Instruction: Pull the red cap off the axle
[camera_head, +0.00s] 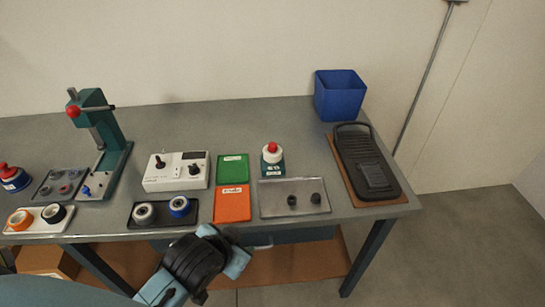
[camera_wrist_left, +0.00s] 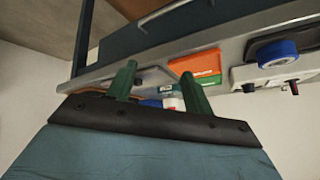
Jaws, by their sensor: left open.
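A red cap (camera_head: 272,147) sits on top of a white upright piece on a small teal base (camera_head: 272,169), standing on the table behind the metal tray. Whether an axle runs inside it is hidden. My left gripper (camera_head: 226,246) is at the table's front edge, below and left of the cap and well apart from it. In the left wrist view its two green fingers (camera_wrist_left: 158,72) are spread with nothing between them. In that view a small red and white piece shows partly behind the right finger. My right gripper is not in view.
A green tray (camera_head: 232,169) and an orange tray (camera_head: 231,204) lie left of the teal base. A metal tray (camera_head: 268,206) holds two dark pieces.

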